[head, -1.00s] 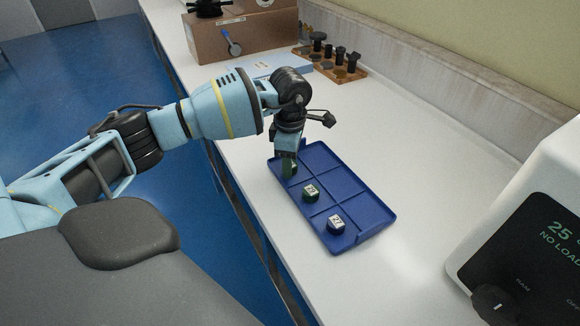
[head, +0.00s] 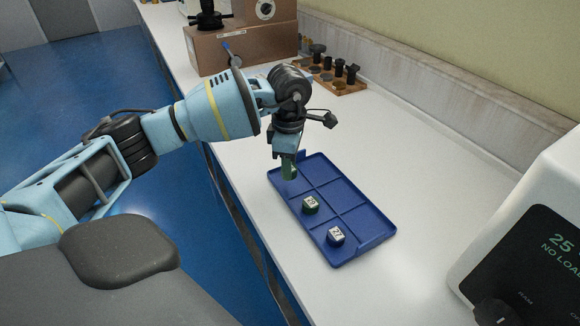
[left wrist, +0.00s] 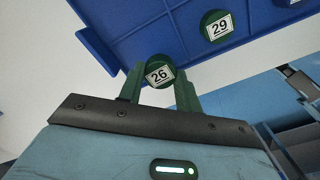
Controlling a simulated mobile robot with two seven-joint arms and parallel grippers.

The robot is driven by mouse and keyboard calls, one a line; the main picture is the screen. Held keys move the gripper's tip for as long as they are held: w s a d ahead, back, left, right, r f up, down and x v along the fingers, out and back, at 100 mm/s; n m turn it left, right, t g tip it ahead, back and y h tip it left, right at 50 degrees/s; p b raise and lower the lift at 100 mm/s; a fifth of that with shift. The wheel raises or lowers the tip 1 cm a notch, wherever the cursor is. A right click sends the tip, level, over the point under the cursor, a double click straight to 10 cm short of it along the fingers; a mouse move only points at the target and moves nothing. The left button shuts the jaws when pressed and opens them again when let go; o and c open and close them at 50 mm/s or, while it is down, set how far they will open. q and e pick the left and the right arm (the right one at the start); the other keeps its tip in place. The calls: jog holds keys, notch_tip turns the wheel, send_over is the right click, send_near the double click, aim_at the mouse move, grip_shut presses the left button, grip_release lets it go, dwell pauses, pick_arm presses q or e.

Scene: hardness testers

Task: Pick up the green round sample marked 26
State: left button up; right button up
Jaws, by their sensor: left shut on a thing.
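The green round sample marked 26 (left wrist: 158,72) is between the fingers of my left gripper (left wrist: 160,88), which is shut on it. Its label faces the left wrist camera. In the head view my left gripper (head: 289,168) is over the far left compartment of the blue tray (head: 350,192), with the sample largely hidden by the fingers. The green sample marked 29 (head: 310,205) sits in the tray's middle left compartment and also shows in the left wrist view (left wrist: 216,27). A dark sample marked 27 (head: 336,236) sits in the near left compartment. My right gripper is out of view.
A hardness tester with a dark screen (head: 530,260) stands at the right. A wooden rack of dark parts (head: 335,75) and a brown box (head: 240,42) stand farther back. The white bench (head: 400,150) is clear right of the tray. The bench edge runs along the left.

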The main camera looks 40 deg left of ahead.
pick_arm(q)
jog(key=s+d, duration=0.2)
jog(key=s, duration=0.2)
jog(key=s+d+r, duration=0.1)
jog(key=s+d, duration=0.1)
jog(key=s, duration=0.3)
jog(key=s+d, duration=0.2)
jog(key=s, duration=0.2)
jog(key=shift+s+d+r, duration=0.15)
jog(key=shift+s+d, duration=0.05)
jog(key=shift+d, duration=0.05)
